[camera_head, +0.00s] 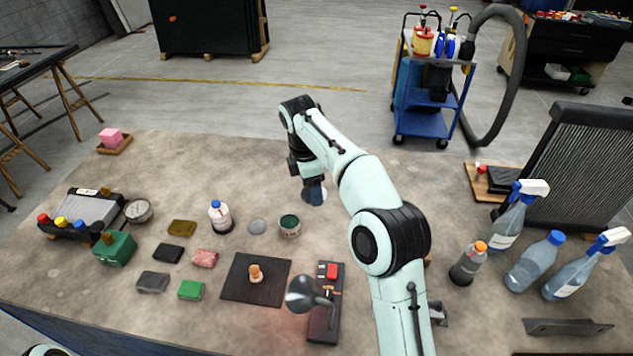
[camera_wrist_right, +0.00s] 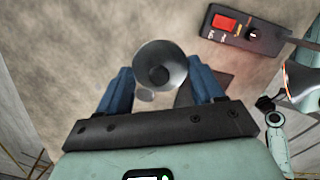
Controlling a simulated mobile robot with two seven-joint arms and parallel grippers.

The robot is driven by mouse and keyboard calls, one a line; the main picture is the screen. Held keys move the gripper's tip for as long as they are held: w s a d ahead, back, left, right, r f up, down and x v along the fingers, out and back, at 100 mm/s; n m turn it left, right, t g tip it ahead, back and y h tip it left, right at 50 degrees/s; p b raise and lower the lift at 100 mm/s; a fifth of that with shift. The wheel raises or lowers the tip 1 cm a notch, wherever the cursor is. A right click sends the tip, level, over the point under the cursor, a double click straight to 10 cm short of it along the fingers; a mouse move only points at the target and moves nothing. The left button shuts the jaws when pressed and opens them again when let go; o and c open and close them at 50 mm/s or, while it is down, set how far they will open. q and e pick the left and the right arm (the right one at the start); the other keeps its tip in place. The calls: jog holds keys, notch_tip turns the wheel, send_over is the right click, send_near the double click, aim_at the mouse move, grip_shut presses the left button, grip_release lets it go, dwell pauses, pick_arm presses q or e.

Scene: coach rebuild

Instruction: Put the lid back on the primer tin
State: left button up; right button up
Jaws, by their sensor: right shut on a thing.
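The primer tin (camera_head: 290,226) stands open on the workbench, dark green inside. A flat grey disc (camera_head: 257,226), which looks like its lid, lies on the bench just left of it. My right gripper (camera_head: 313,190) is above the bench, behind and a little right of the tin. In the right wrist view its blue fingers are shut on a round, shiny grey metal piece (camera_wrist_right: 160,70) with a dark centre. I cannot tell what this piece is; in the head view the gripper mostly hides it. My left gripper is not in view.
A white bottle (camera_head: 220,217) stands left of the disc. A dark mat (camera_head: 255,280) with a small wooden-coloured piece, a metal lamp (camera_head: 306,293) and a red-switch box (camera_wrist_right: 240,28) are in front. Spray bottles (camera_head: 510,218) and a radiator (camera_head: 588,155) stand right.

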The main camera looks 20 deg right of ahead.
aim_at(305, 192)
jog(key=m, duration=0.2)
jog(key=f+m, duration=0.1)
jog(key=m, duration=0.2)
jog(key=a+f+m, duration=0.1)
jog(key=m, duration=0.1)
jog(key=shift+w+g, duration=0.4)
jog(key=m, duration=0.2)
jog(key=f+m, duration=0.1)
jog(key=m, duration=0.1)
jog(key=shift+w+a+m+y, duration=0.2)
jog(key=shift+m+y, duration=0.2)
jog(key=m, duration=0.4)
jog(key=f+m, duration=0.1)
jog(key=m, duration=0.1)
jog(key=shift+w+a+f+m+y, duration=0.1)
jog(key=shift+w+a+m+y, duration=0.2)
jog(key=shift+a+m+y, duration=0.1)
jog(key=shift+w+a+f+m+t, duration=0.45)
jog(key=shift+f+m, duration=1.15)
jog(key=shift+m, duration=3.2)
jog(key=shift+w+a+f+m+t, duration=0.5)
jog(key=shift+f+m, duration=1.1)
jog(key=shift+m, duration=3.2)
jog(key=shift+w+a+f+m+t, duration=0.15)
jog(key=shift+w+a+f+m, duration=0.95)
jog(key=shift+m, duration=3.7)
jog(key=shift+s+d+f, duration=0.35)
jog(key=shift+d+f, duration=0.3)
jog(key=shift+d, duration=0.1)
